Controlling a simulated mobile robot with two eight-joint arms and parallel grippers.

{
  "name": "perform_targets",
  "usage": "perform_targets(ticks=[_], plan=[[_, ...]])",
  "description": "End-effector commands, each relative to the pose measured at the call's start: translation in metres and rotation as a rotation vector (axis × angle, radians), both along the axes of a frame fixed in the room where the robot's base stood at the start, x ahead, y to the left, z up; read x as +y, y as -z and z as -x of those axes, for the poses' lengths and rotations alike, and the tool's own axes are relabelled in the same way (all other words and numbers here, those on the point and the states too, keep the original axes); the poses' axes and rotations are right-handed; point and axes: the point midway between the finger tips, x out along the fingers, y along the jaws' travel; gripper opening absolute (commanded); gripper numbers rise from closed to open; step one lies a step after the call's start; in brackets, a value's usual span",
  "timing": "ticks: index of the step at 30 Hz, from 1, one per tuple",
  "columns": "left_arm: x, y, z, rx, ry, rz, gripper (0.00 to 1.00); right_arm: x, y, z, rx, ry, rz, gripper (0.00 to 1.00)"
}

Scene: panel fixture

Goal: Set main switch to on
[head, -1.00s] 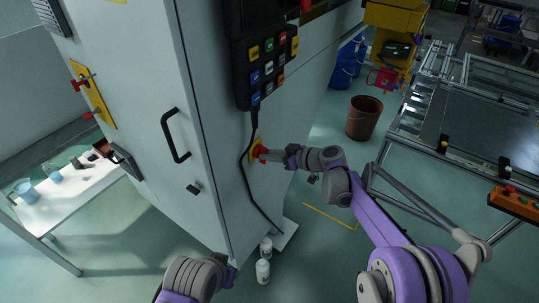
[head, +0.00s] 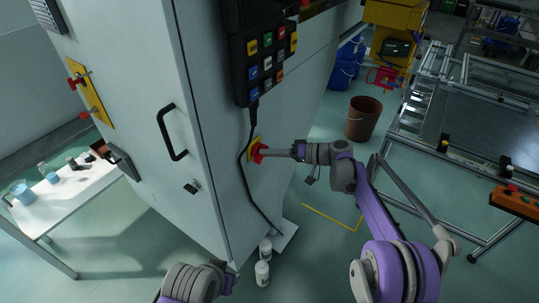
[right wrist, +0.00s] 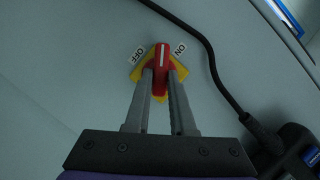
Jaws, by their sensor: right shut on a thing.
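The main switch is a red handle (right wrist: 162,62) with a white line on a yellow plate (right wrist: 137,73), on the side of the grey cabinet. In the right wrist view, the handle's line points between the OFF label (right wrist: 138,55) at left and the ON label (right wrist: 179,50) at right. My right gripper (right wrist: 161,84) is shut on the handle, one finger on each side. In the head view, the switch (head: 256,152) is partly hidden by my right gripper (head: 267,151). My left gripper (head: 229,284) is low in the head view, away from the switch; its fingers cannot be made out.
A black pendant (head: 267,60) with coloured buttons hangs above the switch. Its cable (head: 243,170) runs close beside the switch. White bottles (head: 262,272) stand at the cabinet's foot. A brown bucket (head: 362,118) and a metal frame table (head: 470,150) stand to the right.

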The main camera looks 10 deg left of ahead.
Motion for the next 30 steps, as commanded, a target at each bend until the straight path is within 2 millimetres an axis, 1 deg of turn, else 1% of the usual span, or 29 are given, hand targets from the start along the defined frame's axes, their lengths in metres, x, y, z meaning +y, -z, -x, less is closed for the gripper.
perform_targets(ticks=[1,6,15,21,30], plan=[[0.000,0.004,0.001,0.002,0.000,0.000,0.50,-0.001,0.003,-0.001,0.043,0.001,-0.016,0.00],[0.000,0.013,0.002,0.005,0.000,0.000,0.50,-0.001,0.004,-0.002,0.193,0.002,-0.071,0.00],[0.000,0.027,0.004,0.010,0.000,0.000,0.50,-0.001,0.006,-0.002,0.420,0.001,-0.154,0.00],[0.000,0.034,0.005,0.012,0.000,0.000,0.50,-0.001,0.006,-0.002,0.523,0.002,-0.189,0.00],[0.000,0.038,0.006,0.013,0.000,0.000,0.50,-0.001,0.006,-0.002,0.593,0.002,-0.216,0.00]])
